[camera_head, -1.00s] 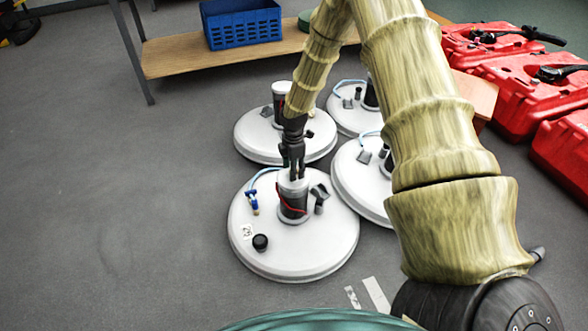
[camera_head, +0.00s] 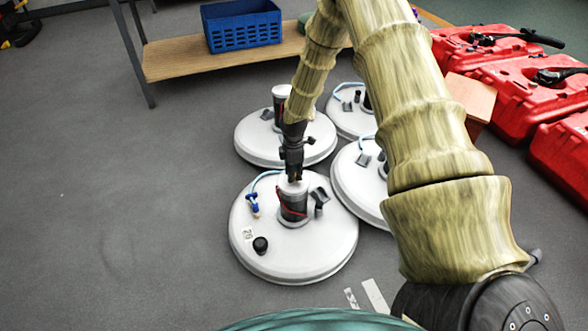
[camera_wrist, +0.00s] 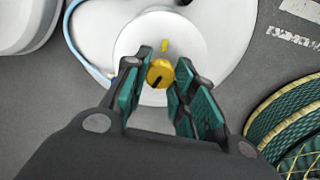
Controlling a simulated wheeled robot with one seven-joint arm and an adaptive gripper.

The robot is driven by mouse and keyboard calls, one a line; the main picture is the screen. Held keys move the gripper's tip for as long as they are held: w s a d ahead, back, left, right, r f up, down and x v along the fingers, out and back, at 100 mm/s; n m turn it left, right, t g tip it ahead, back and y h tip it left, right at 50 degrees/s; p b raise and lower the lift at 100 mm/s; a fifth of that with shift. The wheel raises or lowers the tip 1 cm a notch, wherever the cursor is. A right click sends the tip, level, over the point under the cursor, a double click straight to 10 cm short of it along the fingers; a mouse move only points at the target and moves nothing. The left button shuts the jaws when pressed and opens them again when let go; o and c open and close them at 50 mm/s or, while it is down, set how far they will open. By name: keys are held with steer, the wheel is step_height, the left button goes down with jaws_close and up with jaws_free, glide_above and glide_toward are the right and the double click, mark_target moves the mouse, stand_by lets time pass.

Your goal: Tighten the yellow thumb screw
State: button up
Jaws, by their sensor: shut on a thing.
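The yellow thumb screw (camera_wrist: 160,74) shows in the wrist view as a round knob with a dark slot-like mark. It sits over the white round top (camera_wrist: 135,52) of a motor cylinder, which bears a small yellow mark (camera_wrist: 165,45). In the head view my gripper (camera_head: 294,179) points down at the top of the grey cylinder (camera_head: 292,205) on the nearest white tank lid (camera_head: 310,260). The screw is hidden there.
Several other white lids stand close behind and right, one at the back left (camera_head: 255,145). A wooden shelf (camera_head: 180,58) with a blue crate (camera_head: 240,25) stands at the back. Red tanks (camera_head: 510,85) line the right. Floor at left is clear.

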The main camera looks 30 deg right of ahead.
steer(key=m+p, duration=0.2)
steer(key=p, duration=0.1)
steer(key=shift+r+m, duration=0.3)
steer(key=m+p, duration=0.4)
steer(key=shift+f+m, duration=0.1)
steer(key=shift+m, duration=0.2)
steer(key=m+p, duration=0.3)
steer(key=m, duration=0.1)
steer(key=shift+f+m, duration=0.1)
steer(key=shift+m, duration=0.2)
steer(key=m+p, duration=0.1)
steer(key=m, duration=0.2)
steer(key=shift+m+p, duration=0.3)
steer(key=m+p, duration=0.1)
steer(key=m, duration=0.3)
steer(key=shift+p, duration=0.3)
steer(key=m+p, duration=0.1)
steer(key=m, duration=0.7)
steer(key=shift+w+d+m+p, duration=0.1)
steer(key=shift+m+p, duration=0.2)
steer(key=shift+p, duration=0.05)
steer(key=shift+m, duration=1.9)
